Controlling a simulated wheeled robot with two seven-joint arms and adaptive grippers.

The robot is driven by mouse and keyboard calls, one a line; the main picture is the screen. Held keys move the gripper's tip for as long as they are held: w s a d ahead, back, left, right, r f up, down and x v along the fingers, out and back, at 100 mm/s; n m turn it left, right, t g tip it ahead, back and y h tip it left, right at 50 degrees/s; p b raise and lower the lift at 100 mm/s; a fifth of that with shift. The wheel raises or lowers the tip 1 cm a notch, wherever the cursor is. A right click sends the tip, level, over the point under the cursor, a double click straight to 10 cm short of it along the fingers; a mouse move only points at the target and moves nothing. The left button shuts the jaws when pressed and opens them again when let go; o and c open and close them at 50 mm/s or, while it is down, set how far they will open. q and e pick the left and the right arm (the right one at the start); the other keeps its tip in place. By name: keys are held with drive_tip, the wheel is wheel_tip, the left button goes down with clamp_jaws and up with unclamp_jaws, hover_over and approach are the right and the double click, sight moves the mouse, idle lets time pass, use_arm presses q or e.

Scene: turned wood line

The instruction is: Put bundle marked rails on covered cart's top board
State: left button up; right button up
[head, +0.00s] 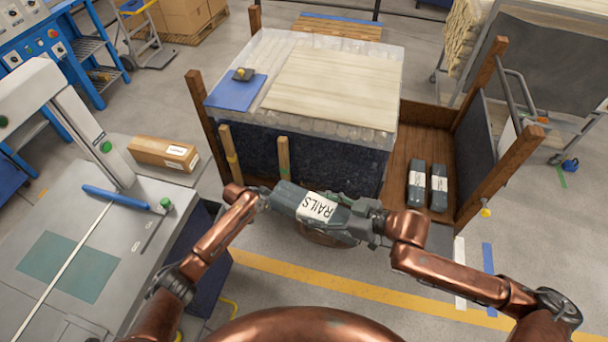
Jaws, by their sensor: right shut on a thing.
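The dark grey bundle marked RAILS (318,207), with a white label, is held level in front of the covered cart (330,160). My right gripper (352,224) is shut on its right end. My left gripper (266,198) is at its left end, but its fingers are too small and hidden to tell their state. The cart's pale wooden top board (335,85) lies on the clear-wrapped load, beyond and above the bundle. The board is bare.
A blue sheet (236,92) with a small yellow-black object (243,74) lies left of the board. Two dark labelled bundles (416,185) lie on the brown wooden deck (425,125) at right. Wooden posts (283,155) rise at the cart's near side. A grey worktable (110,225) is at left.

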use_arm(q)
drive_tip(key=w+d+r+m+g+h, duration=0.1)
drive_tip(key=d+r+m, duration=0.1)
drive_tip(key=d+r, duration=0.5)
drive_tip(key=d+r+m+g, duration=0.1)
drive_tip(key=d+r+m, duration=0.15)
drive_tip(key=r, duration=0.85)
use_arm(e)
drive_tip(key=shift+r, duration=0.1)
use_arm(q)
wheel_tip(320, 180, up, 24)
drive_tip(key=m+g+y, duration=0.3)
drive_tip(key=m+y, duration=0.4)
drive_tip(key=m, duration=0.4)
hover_over(304, 200)
wheel_tip(304, 200, down, 11)
drive_tip(key=shift+r, duration=0.15)
drive_tip(key=shift+c, duration=0.2)
